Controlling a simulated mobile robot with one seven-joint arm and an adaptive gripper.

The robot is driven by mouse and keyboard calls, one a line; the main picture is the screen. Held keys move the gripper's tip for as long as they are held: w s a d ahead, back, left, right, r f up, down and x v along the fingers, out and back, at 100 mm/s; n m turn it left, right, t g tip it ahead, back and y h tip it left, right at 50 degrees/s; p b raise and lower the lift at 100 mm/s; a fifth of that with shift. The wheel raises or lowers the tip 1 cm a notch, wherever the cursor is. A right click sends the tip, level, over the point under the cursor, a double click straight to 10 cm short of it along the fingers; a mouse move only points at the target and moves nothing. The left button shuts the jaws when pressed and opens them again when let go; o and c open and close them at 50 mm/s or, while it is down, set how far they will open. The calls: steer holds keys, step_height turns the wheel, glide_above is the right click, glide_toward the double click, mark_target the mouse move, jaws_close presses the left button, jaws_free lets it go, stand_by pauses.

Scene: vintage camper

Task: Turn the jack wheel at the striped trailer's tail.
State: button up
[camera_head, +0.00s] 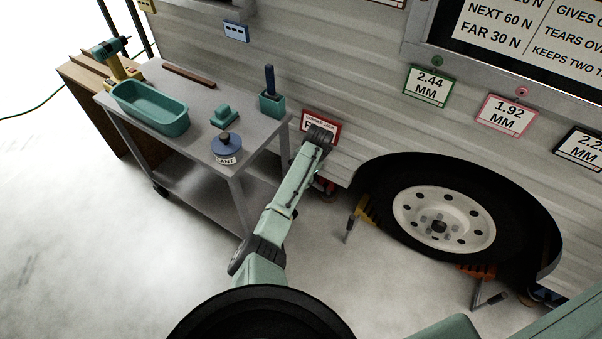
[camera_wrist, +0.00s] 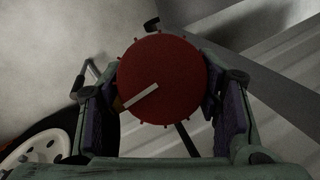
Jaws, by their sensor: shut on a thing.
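The jack wheel (camera_wrist: 175,70) is a round red disc with small studs around its rim and a pale bar mark pointing to the lower left. It fills the middle of the wrist view. My gripper (camera_wrist: 162,103) is shut on it, with one dark-padded finger at the left of the rim and one at the right. A thin dark rod shows below the wheel. In the head view my arm comes down beside the ribbed trailer wall (camera_head: 360,110). It hides most of the wheel there; only a bit of red shows by the wrist.
A red-bordered sign (camera_head: 333,137) hangs behind my wrist.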

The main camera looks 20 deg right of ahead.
stand_by(0.3)
steer(key=o, duration=1.2)
steer(key=shift+c, duration=0.2)
steer(key=v, duration=1.2)
steer(key=shift+r, duration=0.1)
